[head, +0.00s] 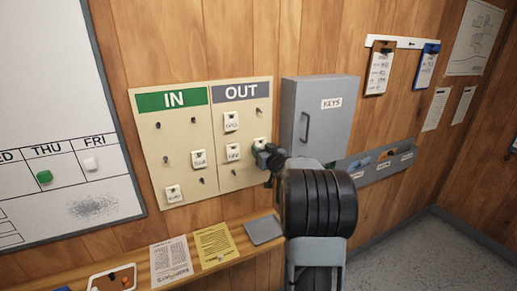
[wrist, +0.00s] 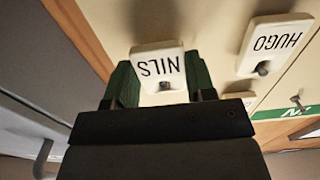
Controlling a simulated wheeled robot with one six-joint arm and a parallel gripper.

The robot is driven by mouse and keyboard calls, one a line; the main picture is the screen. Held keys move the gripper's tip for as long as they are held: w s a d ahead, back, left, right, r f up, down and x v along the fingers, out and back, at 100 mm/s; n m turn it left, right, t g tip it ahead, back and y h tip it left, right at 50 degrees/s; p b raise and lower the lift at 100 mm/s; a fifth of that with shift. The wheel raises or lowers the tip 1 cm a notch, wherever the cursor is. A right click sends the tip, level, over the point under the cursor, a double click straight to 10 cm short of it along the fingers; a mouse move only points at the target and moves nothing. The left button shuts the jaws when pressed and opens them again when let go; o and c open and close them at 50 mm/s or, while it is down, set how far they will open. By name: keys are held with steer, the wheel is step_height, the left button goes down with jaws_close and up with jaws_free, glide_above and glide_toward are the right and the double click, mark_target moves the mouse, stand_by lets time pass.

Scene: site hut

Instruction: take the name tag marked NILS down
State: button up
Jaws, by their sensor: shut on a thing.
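The name tag marked NILS (wrist: 157,66) is a small white plate with black letters, upside down in the wrist view. My gripper (wrist: 158,80) is shut on it, one green finger at each side. A dark peg shows at the tag's hole, so the tag appears to be still at its peg. In the head view my gripper (head: 266,156) is at the right edge of the OUT half of the cream board (head: 185,165). Only a bit of the NILS tag (head: 259,143) shows there, the rest hidden by my gripper.
The HUGO tag (wrist: 272,42) hangs close beside NILS. Several other tags hang on the board. A grey KEYS cabinet (head: 318,112) stands out from the wall just right of my gripper. A wooden ledge (head: 140,265) with papers runs below.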

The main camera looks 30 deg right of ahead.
steer(key=s, duration=0.6)
steer(key=shift+a, duration=0.4)
stand_by(0.3)
